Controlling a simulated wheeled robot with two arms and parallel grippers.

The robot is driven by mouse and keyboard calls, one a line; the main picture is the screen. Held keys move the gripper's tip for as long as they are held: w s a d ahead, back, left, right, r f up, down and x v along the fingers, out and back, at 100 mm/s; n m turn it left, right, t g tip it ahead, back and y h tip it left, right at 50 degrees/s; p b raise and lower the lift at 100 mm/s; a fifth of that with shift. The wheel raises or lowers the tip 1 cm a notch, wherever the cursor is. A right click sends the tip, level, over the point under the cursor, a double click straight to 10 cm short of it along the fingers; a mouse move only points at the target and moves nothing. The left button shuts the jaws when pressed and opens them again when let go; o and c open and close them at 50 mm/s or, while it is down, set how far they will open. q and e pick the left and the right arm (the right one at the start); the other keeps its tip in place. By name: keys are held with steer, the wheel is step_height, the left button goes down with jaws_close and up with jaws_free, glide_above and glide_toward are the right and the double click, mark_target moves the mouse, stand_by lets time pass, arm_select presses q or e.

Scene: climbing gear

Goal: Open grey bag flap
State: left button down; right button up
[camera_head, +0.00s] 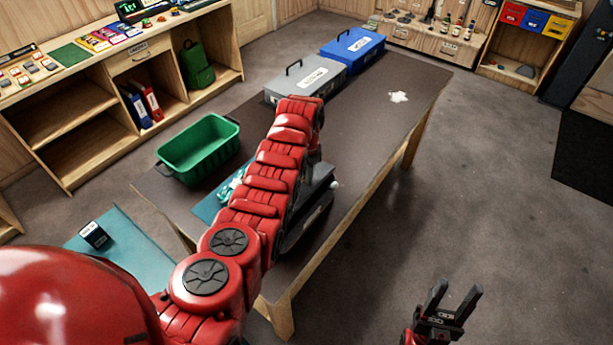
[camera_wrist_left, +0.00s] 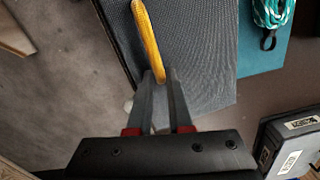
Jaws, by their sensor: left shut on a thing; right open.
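The grey bag's woven grey flap (camera_wrist_left: 205,50) fills the upper middle of the left wrist view. A yellow strap (camera_wrist_left: 148,40) runs along it towards its near edge. My left gripper (camera_wrist_left: 160,78) is shut on the lower end of this yellow strap, at the flap's edge. In the head view my left arm reaches over the table and hides most of the bag; only dark grey parts show to the right of the arm. How far the flap is raised I cannot tell. My right gripper (camera_head: 456,298) is open and empty, over the floor right of the table.
On the brown table (camera_head: 375,115) stand a green crate (camera_head: 199,150), a grey case (camera_head: 305,78) and a blue case (camera_head: 352,48). A teal-white rope (camera_wrist_left: 270,12) lies on a teal mat (camera_wrist_left: 262,55) beside the bag. The table's far right is mostly clear.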

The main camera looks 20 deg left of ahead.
arm_select(q)
steer(key=shift+w+a+r, duration=0.1)
steer(key=shift+r, duration=0.05)
steer(key=c, duration=1.1)
jaws_free()
steer(key=shift+c, duration=0.2)
steer(key=o, duration=1)
steer(key=shift+s+d+r+p, duration=0.1)
steer(key=shift+d+r+p, duration=0.2)
steer(key=shift+r, duration=0.35)
steer(key=shift+s+d+r+p, duration=0.1)
steer(key=shift+d+r+p, duration=0.1)
steer(key=shift+r+p, duration=0.35)
steer(key=shift+s+d+r, duration=0.1)
steer(key=shift+d+r, duration=0.15)
steer(key=shift+r, duration=0.45)
steer(key=shift+s+d+r, duration=0.1)
steer(key=shift+d+r, duration=0.15)
steer(key=shift+r, duration=0.4)
